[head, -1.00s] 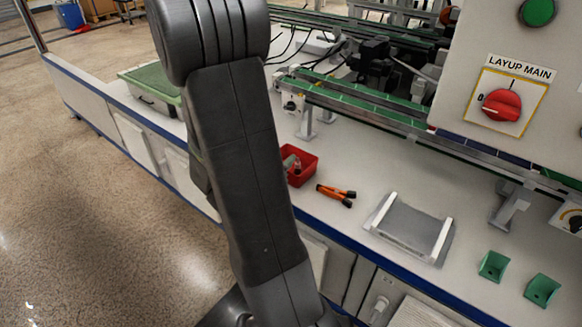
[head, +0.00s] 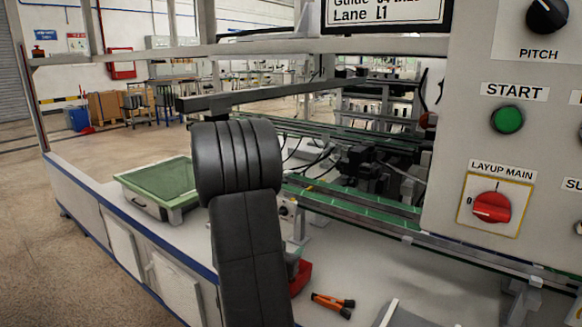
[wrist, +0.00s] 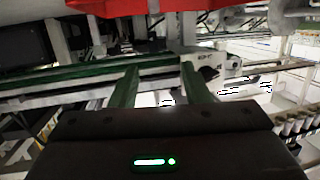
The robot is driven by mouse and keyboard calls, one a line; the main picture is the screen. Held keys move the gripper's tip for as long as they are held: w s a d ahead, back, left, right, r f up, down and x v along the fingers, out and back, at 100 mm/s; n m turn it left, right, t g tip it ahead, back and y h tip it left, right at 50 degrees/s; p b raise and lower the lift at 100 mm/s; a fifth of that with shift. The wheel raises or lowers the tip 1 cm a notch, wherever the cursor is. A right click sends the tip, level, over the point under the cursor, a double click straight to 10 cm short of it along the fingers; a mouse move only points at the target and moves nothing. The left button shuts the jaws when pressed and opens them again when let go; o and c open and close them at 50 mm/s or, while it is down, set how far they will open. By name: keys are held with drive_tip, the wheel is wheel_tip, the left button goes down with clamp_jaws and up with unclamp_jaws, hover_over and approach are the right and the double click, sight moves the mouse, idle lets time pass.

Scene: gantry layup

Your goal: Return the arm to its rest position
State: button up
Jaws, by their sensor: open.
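My gripper (wrist: 158,76) shows in the wrist view, with two green-tinted fingers apart and nothing seen between them. The gripper itself is not seen in the head view. There, my dark arm (head: 245,215) stands upright left of the middle, in front of the long workbench (head: 345,275). The arm hides part of the bench and part of a red bin.
A green-topped tray (head: 160,188) lies on the bench left of my arm. The red bin (head: 301,277) and orange-handled pliers (head: 333,304) lie to its right. Green rails (head: 350,200) run behind it. A control panel (head: 530,190) stands at the right. A red object (wrist: 115,7) crosses the wrist view's top.

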drive_tip(key=shift+w+d+r+p, duration=0.35)
drive_tip(key=shift+w+r+p, duration=0.35)
drive_tip(key=shift+r+p, duration=0.05)
drive_tip(key=shift+w+d+r+p, duration=0.3)
drive_tip(key=shift+w+r+p, duration=0.35)
drive_tip(key=shift+r+p, duration=0.1)
drive_tip(key=shift+f, duration=0.15)
